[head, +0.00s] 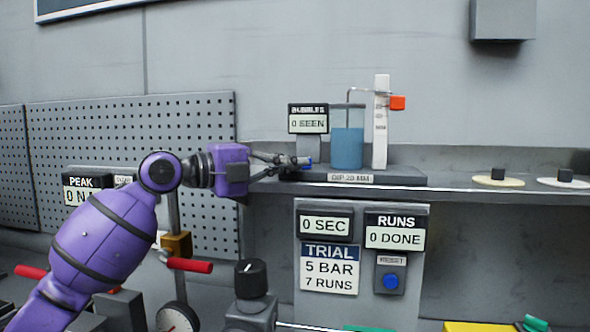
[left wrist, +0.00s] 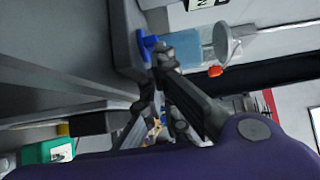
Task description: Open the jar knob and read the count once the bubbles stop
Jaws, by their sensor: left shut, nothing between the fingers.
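The jar (head: 347,146) of blue liquid stands on the shelf, with a thin bent tube entering from above; no bubbles are discernible. The counter sign (head: 308,119) beside it reads BUBBLES, 0 SEEN. A small blue knob (head: 308,162) sits at the jar base's left end; it shows T-shaped in the left wrist view (left wrist: 147,46). My left gripper (head: 296,166) is shut and empty, its fingertips right at the knob. I cannot tell whether they touch it. The fingers (left wrist: 160,74) partly cover the knob's surroundings in the left wrist view. My right gripper is not in view.
A white scale column with an orange marker (head: 398,103) stands right of the jar. Below the shelf (head: 460,192), a panel shows 0 SEC, RUNS 0 DONE and a blue reset button (head: 391,281). Red handles (head: 190,265) and a black knob (head: 250,278) stand at lower left.

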